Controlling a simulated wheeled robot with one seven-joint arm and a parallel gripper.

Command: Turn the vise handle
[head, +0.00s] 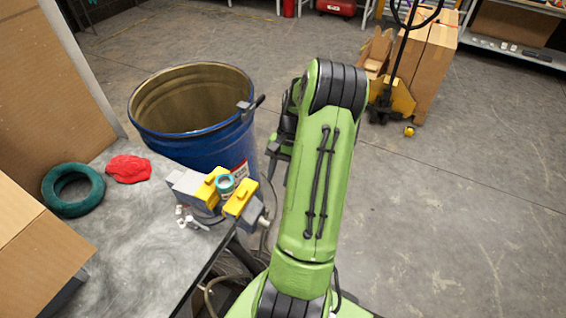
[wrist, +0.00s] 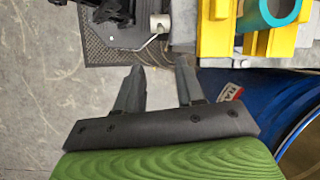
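The vise (head: 241,200) sits at the near right corner of the grey workbench, with yellow jaw covers around a teal tube (head: 225,183). In the wrist view the yellow jaws (wrist: 215,28) and tube (wrist: 271,10) fill the upper right. The silver vise handle (wrist: 150,41), a thin bent rod by a round metal screw end, shows at the top centre. My gripper (wrist: 159,63) is open and empty. Its two dark fingers point towards the handle, with a visible gap in the picture; the depth between them is hard to tell. My green arm stands right of the vise in the head view.
A blue drum (head: 205,148) stands open behind the vise, close to my gripper. A green ring (head: 73,190), a red cloth (head: 128,169) and a cardboard box (head: 40,240) lie on the workbench (head: 135,250). The floor to the right is clear up to a yellow pallet truck (head: 398,97).

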